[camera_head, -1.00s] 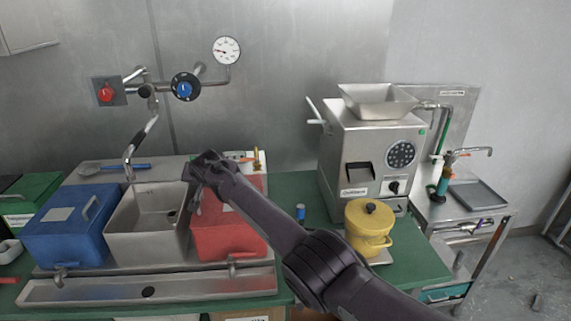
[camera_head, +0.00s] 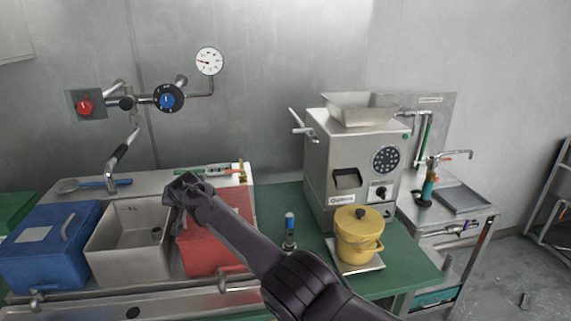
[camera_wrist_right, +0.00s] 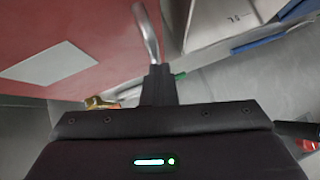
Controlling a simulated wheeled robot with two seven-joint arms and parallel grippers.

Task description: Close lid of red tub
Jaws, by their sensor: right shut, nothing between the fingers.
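The red tub (camera_head: 222,235) stands to the right of the metal sink basin, partly hidden behind my right arm. A red panel with a white label (camera_wrist_right: 52,66) and a curved metal handle (camera_wrist_right: 148,32) fills the upper left of the right wrist view. The arm hides much of the tub's top, so the lid's exact angle is unclear. My left gripper is not in view.
A blue tub (camera_head: 50,250) with a handle stands left of the basin (camera_head: 112,252). A yellow pot (camera_head: 358,243), a small blue-topped tool (camera_head: 289,230) and the grinder (camera_head: 345,165) stand on the right. Pipes and a tap (camera_head: 120,155) rise behind the basin.

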